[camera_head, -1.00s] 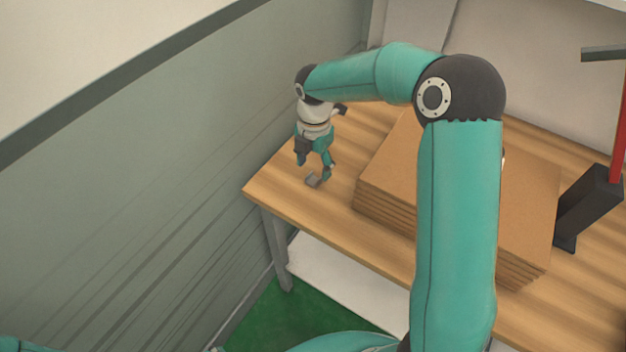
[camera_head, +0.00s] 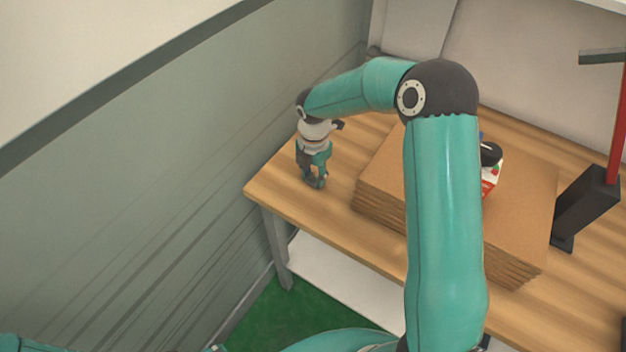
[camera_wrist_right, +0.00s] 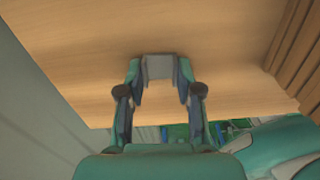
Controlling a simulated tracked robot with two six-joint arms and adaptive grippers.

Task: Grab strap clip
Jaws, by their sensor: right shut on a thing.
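The strap clip (camera_wrist_right: 159,67) is a small grey piece at the wooden table's left end. In the right wrist view it sits between the fingertips of my right gripper (camera_wrist_right: 160,82). In the head view my right gripper (camera_head: 314,180) points down at the tabletop near the table's left corner, shut on the clip. The fingers mostly hide the clip there. I cannot tell whether the clip is touching the table. My left gripper is not in view.
A stack of brown cardboard sheets (camera_head: 530,200) lies right of the gripper on the wooden table (camera_head: 285,185). A red, white and black item (camera_head: 490,170) rests on the stack, partly behind my arm. A black stand with a red post (camera_head: 587,210) is at right. A grey-green wall (camera_head: 150,190) is close at left.

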